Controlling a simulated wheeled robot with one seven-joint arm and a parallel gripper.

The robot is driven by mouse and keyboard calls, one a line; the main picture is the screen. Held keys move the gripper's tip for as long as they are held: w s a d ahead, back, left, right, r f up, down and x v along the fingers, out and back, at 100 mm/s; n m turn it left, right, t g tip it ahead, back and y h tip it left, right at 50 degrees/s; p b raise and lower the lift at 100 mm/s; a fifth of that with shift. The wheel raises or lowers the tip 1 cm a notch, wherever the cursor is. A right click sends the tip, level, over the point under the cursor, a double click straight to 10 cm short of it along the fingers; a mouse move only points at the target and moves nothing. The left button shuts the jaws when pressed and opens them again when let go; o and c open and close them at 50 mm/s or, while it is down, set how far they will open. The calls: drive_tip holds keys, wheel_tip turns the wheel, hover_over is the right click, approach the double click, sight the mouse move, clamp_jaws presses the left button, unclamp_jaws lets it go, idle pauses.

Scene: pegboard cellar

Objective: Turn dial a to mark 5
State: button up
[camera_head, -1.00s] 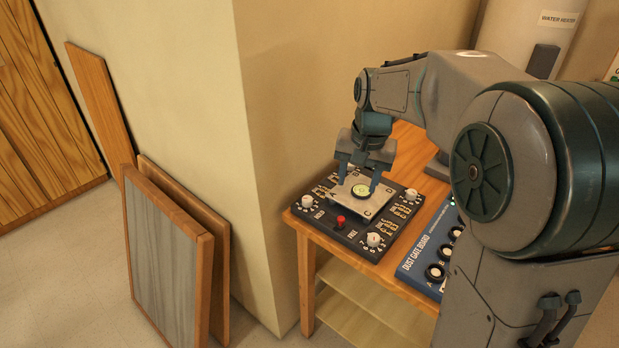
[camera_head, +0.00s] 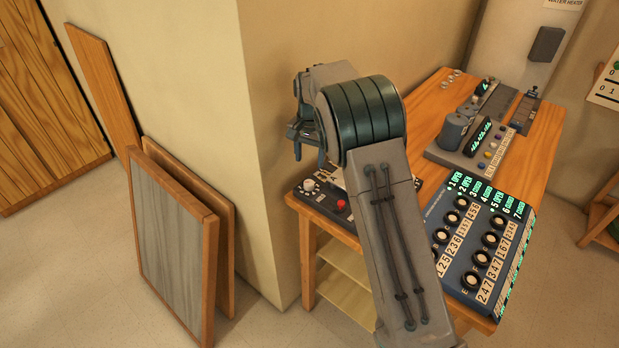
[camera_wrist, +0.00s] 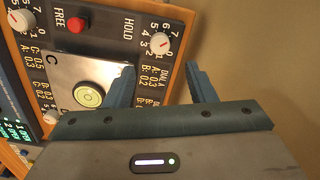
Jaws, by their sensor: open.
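A dark control panel (camera_wrist: 110,22) fills the upper left of the wrist view. A white knob (camera_wrist: 159,43) with a red line sits by the word HOLD, above print that appears to read DIAL A; numbers ring it, but the exact mark its line meets is unclear. The same knob shows in the head view (camera_head: 309,185). My gripper (camera_wrist: 159,70) is open and empty, its fingers short of the knob in the wrist picture. In the head view my gripper (camera_head: 310,154) hangs above the panel's left end. My arm hides most of the panel there.
A red button (camera_wrist: 76,25), another white knob (camera_wrist: 20,20) and a silver plate (camera_wrist: 68,72) with a round level (camera_wrist: 88,96) share the panel. A blue switch board (camera_head: 440,232) stands right on the wooden table (camera_head: 437,92). A wall corner (camera_head: 258,130) rises close behind my gripper.

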sight(309, 182)
wheel_tip(309, 182, down, 9)
drive_tip(key=shift+a+f+p, duration=0.1)
drive_tip(key=shift+p, duration=0.75)
drive_tip(key=c, duration=1)
